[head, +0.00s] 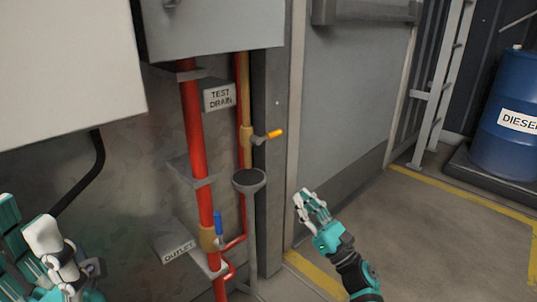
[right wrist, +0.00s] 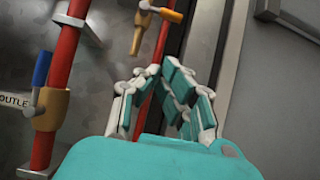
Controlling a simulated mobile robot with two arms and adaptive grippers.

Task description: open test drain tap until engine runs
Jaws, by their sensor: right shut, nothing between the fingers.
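The test drain tap (head: 247,133) is a brass fitting on a vertical brass pipe, beside the "TEST DRAIN" sign (head: 219,97). Its yellow lever (head: 275,134) sticks out to the right, crosswise to the pipe. The tap's brass body (right wrist: 137,33) and lever (right wrist: 168,14) also show at the top of the right wrist view. My right gripper (head: 308,200) is shut and empty, below and right of the lever, apart from it. My left gripper (head: 45,250) is at the lower left, partly cut off by the frame, far from the tap.
A dark-topped funnel (head: 249,180) stands below the tap. A blue-handled valve (head: 218,223) sits on the red pipe (head: 193,130) near the "OUTLET" sign (head: 178,248). A grey door (head: 345,100) and blue diesel drum (head: 505,140) are to the right. The floor before the door is clear.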

